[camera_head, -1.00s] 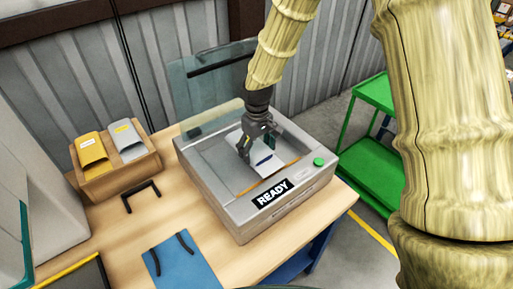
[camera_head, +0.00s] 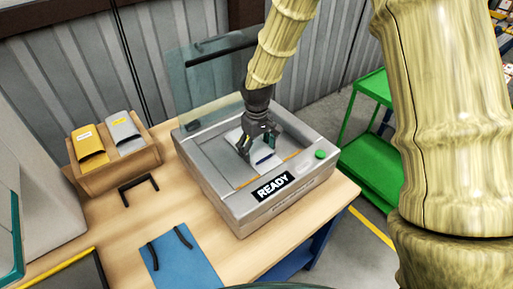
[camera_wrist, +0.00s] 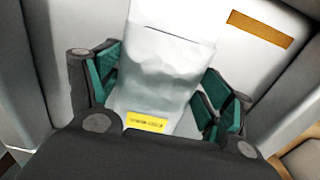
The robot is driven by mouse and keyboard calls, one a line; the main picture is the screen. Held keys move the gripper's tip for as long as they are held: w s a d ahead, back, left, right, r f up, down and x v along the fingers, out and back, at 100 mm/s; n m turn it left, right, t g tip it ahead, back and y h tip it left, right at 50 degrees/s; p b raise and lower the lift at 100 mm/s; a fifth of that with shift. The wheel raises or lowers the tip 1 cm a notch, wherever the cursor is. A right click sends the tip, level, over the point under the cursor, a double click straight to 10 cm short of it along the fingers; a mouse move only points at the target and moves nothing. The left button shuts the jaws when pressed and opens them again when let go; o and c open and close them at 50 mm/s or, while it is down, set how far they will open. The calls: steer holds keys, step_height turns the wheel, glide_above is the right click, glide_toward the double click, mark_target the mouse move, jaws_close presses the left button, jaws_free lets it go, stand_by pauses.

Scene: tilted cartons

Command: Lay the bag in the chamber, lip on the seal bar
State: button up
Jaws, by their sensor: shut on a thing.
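The clear lid (camera_head: 205,85) stands open behind the chamber. A green button (camera_head: 320,154) and a READY sign (camera_head: 272,187) are on the front. A wooden holder (camera_head: 118,172) with pouches and a blue mat (camera_head: 185,260) are at the left. A green cart (camera_head: 372,165) stands to the right.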

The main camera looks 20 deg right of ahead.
steer(key=shift+f, duration=0.3)
stand_by(0.5)
stand_by(0.3)
steer(key=o, duration=1)
steer(key=shift+c, duration=0.2)
steer(key=shift+c, duration=0.9)
steer(key=shift+r, duration=0.1)
steer(key=shift+r+p, duration=3.4)
steer(key=shift+r, duration=1.05)
